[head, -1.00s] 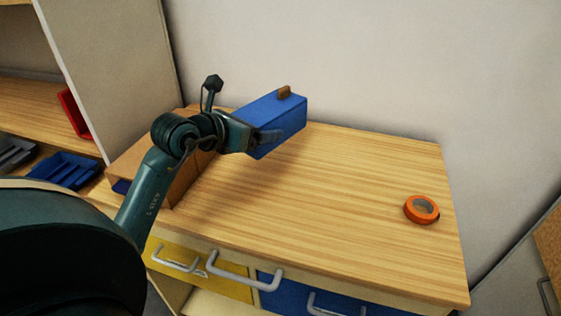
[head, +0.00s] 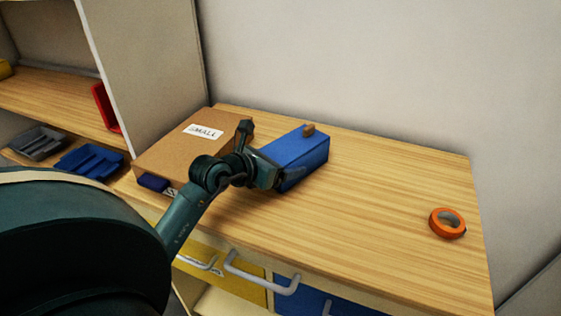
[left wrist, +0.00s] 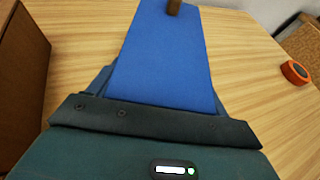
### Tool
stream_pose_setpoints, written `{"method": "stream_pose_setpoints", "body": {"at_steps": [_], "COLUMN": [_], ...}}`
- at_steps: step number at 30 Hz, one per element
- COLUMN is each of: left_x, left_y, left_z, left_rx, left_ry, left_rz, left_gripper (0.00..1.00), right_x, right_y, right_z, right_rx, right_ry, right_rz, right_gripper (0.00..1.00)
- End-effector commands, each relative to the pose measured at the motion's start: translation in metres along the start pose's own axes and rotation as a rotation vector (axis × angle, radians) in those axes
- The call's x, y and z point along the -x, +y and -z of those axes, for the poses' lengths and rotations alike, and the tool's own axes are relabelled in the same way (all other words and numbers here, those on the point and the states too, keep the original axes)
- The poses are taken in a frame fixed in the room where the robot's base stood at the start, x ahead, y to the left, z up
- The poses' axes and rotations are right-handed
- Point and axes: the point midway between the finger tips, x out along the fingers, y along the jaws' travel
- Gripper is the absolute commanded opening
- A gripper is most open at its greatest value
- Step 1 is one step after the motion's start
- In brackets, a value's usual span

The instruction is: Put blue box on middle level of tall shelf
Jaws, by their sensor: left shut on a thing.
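The blue box (head: 302,157) has a small brown knob on top and is at the back of the wooden table. My left gripper (head: 282,178) is shut on its near left end. In the left wrist view the blue box (left wrist: 165,55) extends away from the gripper (left wrist: 155,100). I cannot tell whether the box touches the table top. The tall shelf (head: 150,70) stands at the left; a wooden level (head: 55,98) shows beside its pale side panel. My right gripper is not in view.
A cardboard box (head: 185,150) labelled SMALL stands left of my gripper. An orange ring-shaped tape roll (head: 447,223) lies at the table's right. Blue (head: 90,161) and grey trays (head: 38,144) and a red item (head: 106,107) are on the shelf. The table's middle (head: 370,210) is clear.

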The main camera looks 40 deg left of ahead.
Motion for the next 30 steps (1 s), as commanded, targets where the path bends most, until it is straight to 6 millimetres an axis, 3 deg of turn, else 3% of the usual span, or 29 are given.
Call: {"method": "stream_pose_setpoints", "body": {"at_steps": [9,18,23,30], "left_x": [0.0,0.003,0.027,0.08], "left_y": [0.0,0.0,0.001,0.001], "left_z": [0.001,-0.003,-0.001,0.0], "left_rx": [0.0,-0.001,-0.003,-0.001], "left_ry": [0.001,0.001,0.002,0.004], "left_rz": [0.0,0.0,-0.002,-0.002], "left_gripper": [1.0,1.0,1.0,1.0], "right_x": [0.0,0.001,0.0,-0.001], "right_y": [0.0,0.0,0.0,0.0], "right_z": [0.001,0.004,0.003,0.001], "right_rx": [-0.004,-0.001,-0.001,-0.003], "right_ry": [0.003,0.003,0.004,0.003], "right_rz": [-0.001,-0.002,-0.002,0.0], "right_gripper": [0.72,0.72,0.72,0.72]}}
